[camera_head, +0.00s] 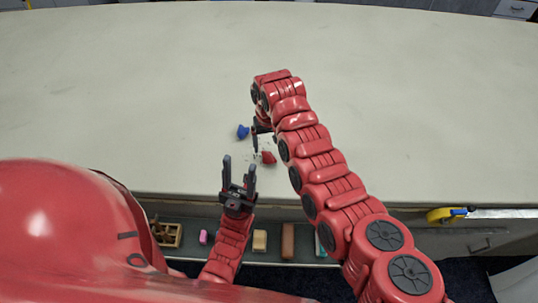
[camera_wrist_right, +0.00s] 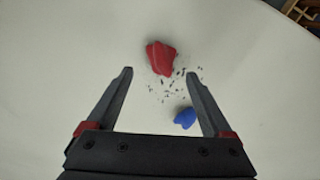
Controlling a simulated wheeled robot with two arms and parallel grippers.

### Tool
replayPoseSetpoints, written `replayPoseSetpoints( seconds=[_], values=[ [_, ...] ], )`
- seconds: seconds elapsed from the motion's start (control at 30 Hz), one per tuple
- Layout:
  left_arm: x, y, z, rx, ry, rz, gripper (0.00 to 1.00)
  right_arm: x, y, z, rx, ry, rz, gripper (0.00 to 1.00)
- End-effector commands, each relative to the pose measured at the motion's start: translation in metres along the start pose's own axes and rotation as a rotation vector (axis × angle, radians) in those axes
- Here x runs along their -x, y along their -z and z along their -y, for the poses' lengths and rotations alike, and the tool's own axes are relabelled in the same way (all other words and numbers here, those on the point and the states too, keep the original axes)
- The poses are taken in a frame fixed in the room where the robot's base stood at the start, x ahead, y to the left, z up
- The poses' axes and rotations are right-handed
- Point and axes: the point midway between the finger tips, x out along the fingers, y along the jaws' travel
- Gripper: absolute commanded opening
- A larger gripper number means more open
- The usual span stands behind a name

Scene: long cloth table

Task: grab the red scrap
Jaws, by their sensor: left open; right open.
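The red scrap (camera_head: 268,157) lies on the pale table (camera_head: 420,100), close to its front edge, in the head view. In the right wrist view the red scrap (camera_wrist_right: 161,58) is ahead of the fingertips, roughly centred between them. My right gripper (camera_head: 258,138) is open above the table, beside the scrap; it also shows open and empty in the right wrist view (camera_wrist_right: 158,78). My left gripper (camera_head: 239,164) is open and empty near the front edge, left of the scrap.
A blue scrap (camera_head: 243,132) lies left of the red one; it also shows between the right fingers (camera_wrist_right: 185,118). Small dark crumbs (camera_wrist_right: 172,84) are scattered between them. A shelf below the table edge holds several blocks (camera_head: 260,240). The rest of the tabletop is clear.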

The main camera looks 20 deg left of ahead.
Motion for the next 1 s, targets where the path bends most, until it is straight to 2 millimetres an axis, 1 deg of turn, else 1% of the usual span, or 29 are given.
replayPoseSetpoints(
  seconds=[0.03, 0.07, 0.2, 0.3, 0.4, 0.53, 0.77, 0.8, 0.87, 1.0],
  values=[
    [-0.009, 0.002, 0.001, 0.000, 0.000, 0.000, 0.50, -0.001, -0.002, 0.000, 0.000, -0.001, 0.005, 0.85],
    [-0.014, 0.002, 0.001, 0.000, 0.000, 0.000, 0.50, -0.004, -0.003, 0.000, 0.000, 0.000, 0.005, 0.85],
    [-0.025, 0.004, 0.001, 0.000, 0.000, 0.000, 0.50, -0.021, -0.005, 0.000, 0.000, -0.001, 0.008, 0.85],
    [-0.020, 0.003, 0.001, 0.000, 0.000, 0.000, 0.50, -0.036, -0.004, 0.000, 0.002, -0.002, 0.004, 0.85],
    [-0.020, 0.003, 0.001, 0.000, 0.000, 0.000, 0.50, -0.042, -0.003, 0.000, 0.000, -0.001, 0.002, 0.85],
    [-0.020, 0.003, 0.001, 0.000, 0.000, 0.000, 0.50, -0.046, -0.003, 0.000, 0.000, 0.000, 0.001, 0.85],
    [-0.020, 0.003, 0.001, 0.000, 0.000, 0.000, 0.50, -0.047, -0.003, 0.000, -0.001, 0.001, 0.000, 0.85],
    [-0.020, 0.003, 0.001, 0.000, 0.000, 0.000, 0.50, -0.047, -0.003, 0.000, -0.001, 0.001, 0.000, 0.81],
    [-0.020, 0.003, 0.001, 0.000, 0.000, 0.000, 0.50, -0.047, -0.003, 0.000, -0.001, 0.001, 0.000, 0.71],
    [-0.020, 0.003, 0.001, 0.000, 0.000, 0.000, 0.50, -0.047, -0.003, 0.000, -0.001, 0.001, 0.000, 0.45]
  ],
)
